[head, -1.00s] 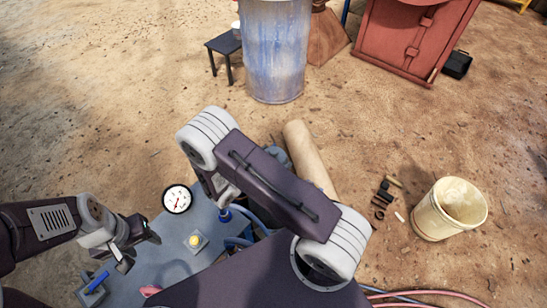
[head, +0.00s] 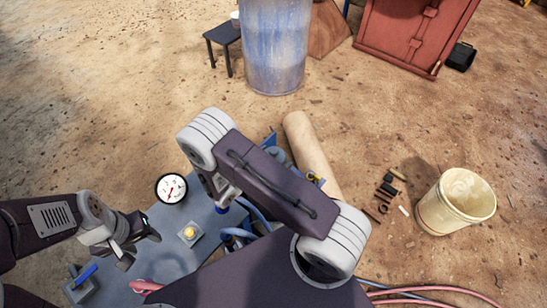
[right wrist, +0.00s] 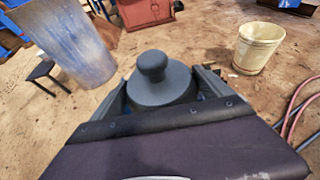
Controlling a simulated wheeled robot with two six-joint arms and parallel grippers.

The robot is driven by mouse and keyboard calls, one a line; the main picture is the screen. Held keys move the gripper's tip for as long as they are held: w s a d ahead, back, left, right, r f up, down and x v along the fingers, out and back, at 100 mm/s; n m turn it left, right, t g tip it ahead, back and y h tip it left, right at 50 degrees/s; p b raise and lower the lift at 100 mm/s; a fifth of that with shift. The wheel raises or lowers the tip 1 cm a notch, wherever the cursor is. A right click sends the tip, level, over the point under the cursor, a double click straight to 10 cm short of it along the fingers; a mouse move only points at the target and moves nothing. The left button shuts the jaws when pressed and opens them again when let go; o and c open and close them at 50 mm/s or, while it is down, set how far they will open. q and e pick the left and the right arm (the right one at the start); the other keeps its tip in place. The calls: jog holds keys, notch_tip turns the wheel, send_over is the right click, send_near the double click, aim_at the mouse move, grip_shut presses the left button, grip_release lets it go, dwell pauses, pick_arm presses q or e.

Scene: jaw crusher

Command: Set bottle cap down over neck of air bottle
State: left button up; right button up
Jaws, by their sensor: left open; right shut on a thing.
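The bottle cap (right wrist: 158,86), a dark grey disc with a round knob on top, sits between the fingers of my right gripper (right wrist: 165,98) in the right wrist view. My right gripper is shut on it, and the knob points up. My left gripper (head: 143,236) is open and empty above the left part of the blue-grey table (head: 200,258). I cannot make out the air bottle or its neck for sure in either view.
The table carries a round gauge (head: 171,188), a yellow button box (head: 190,233) and a blue-handled part (head: 84,277). A tan cylinder (head: 312,150) is beyond my right arm. A cream bucket (head: 455,202) stands on open ground at right, near several small dark parts.

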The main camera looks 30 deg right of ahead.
jog(key=o, duration=1.5)
jog(key=v, duration=0.9)
jog(key=shift+s, duration=0.1)
